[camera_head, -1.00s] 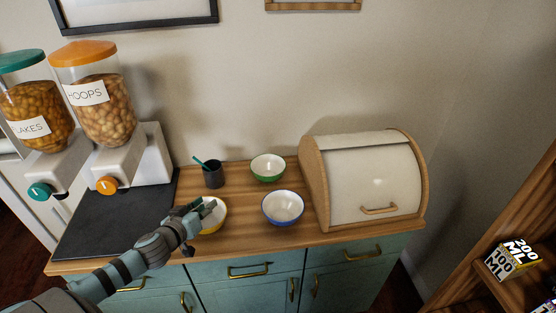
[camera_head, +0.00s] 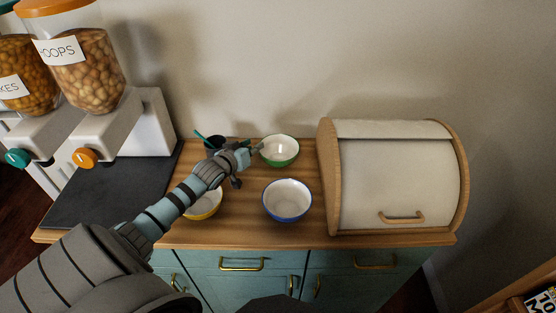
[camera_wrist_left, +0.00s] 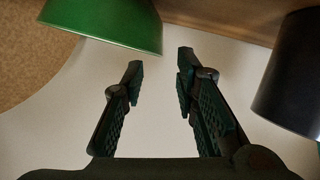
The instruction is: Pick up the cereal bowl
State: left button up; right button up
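Three bowls stand on the wooden counter: a green bowl (camera_head: 280,151) at the back, a blue-rimmed white bowl (camera_head: 287,200) in front of it, and a yellow bowl (camera_head: 205,206) partly hidden by my left arm. The frames do not show which is the cereal bowl. My left gripper (camera_head: 254,149) is beside the green bowl's left side. In the left wrist view, my left gripper (camera_wrist_left: 160,65) has its fingers apart with nothing between them. The green bowl (camera_wrist_left: 115,22) is close past one fingertip; contact cannot be told. My right gripper is not in view.
A dark cup (camera_head: 213,146) with a teal stick is just left of the gripper; it also shows in the left wrist view (camera_wrist_left: 292,80). A bread box (camera_head: 398,185) stands right. Cereal dispensers (camera_head: 85,75) and a black mat (camera_head: 105,190) are left.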

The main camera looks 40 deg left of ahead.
aim_at(279, 154)
pick_arm(q)
jog(key=w+f+b, duration=0.1)
jog(key=w+f, duration=0.1)
jog(key=w, duration=0.1)
jog(key=w+f+b, duration=0.1)
jog(key=w, duration=0.1)
jog(key=shift+a+f+b, duration=0.15)
jog(key=shift+f+b, duration=0.05)
jog(key=shift+b, duration=0.15)
jog(key=shift+w, duration=0.1)
jog(key=shift+s+r, duration=0.2)
jog(key=shift+r, duration=0.1)
jog(key=shift+c, duration=1.4)
jog(key=shift+w, duration=0.1)
grip_shut()
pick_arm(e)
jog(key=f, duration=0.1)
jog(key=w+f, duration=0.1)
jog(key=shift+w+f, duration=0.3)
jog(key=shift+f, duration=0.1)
